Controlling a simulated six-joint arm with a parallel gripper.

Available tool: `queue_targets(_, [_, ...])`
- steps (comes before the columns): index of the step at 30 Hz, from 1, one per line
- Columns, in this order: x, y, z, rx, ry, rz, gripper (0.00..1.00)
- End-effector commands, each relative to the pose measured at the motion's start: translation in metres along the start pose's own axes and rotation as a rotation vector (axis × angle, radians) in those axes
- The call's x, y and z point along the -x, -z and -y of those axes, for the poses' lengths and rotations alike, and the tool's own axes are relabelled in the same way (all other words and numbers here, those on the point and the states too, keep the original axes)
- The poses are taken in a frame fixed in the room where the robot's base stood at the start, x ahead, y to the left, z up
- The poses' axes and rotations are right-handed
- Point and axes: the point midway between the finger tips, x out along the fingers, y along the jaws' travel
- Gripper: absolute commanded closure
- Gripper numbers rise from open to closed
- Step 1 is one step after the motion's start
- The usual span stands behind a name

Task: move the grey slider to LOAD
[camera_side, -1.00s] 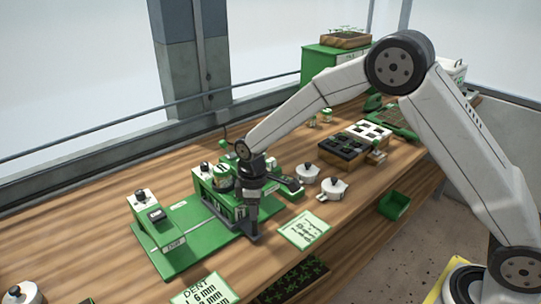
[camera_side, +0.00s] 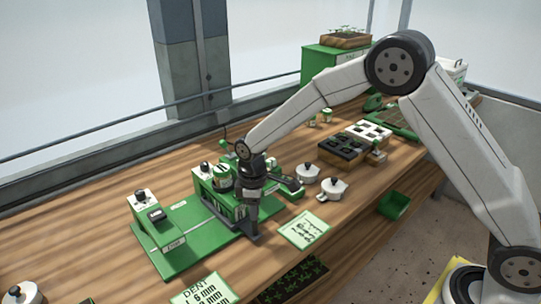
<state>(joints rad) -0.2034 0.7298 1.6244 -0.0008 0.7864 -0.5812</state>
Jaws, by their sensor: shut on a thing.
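The green tray seeder (camera_side: 182,254) stands on the wooden bench, its flat base plate reaching to the left. A upright green body (camera_side: 207,187) with white labels rises at its right end. My gripper (camera_side: 252,234) points down at the front right of this body. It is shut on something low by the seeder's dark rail. The grey slider is largely hidden by my gripper, and I cannot make out its outline or the LOAD mark.
White lidded pots (camera_side: 333,188) and a printed card (camera_side: 305,230) lie to the right. A dark cell tray (camera_side: 344,146) sits farther back.

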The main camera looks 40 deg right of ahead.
Motion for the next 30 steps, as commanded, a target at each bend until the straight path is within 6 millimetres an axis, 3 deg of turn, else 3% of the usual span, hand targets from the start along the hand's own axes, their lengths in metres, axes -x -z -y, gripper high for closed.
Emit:
queue_targets(5, [0.001, 0.009, 0.008, 0.002, 0.0, -0.001, 1.0])
queue_targets(18, [0.001, 0.068, 0.067, 0.004, 0.0, -0.002, 1.0])
queue_targets(29, [0.001, 0.072, 0.071, 0.0, 0.0, -0.002, 1.0])
queue_targets(30, [0.001, 0.072, 0.071, 0.0, 0.0, -0.002, 0.55])
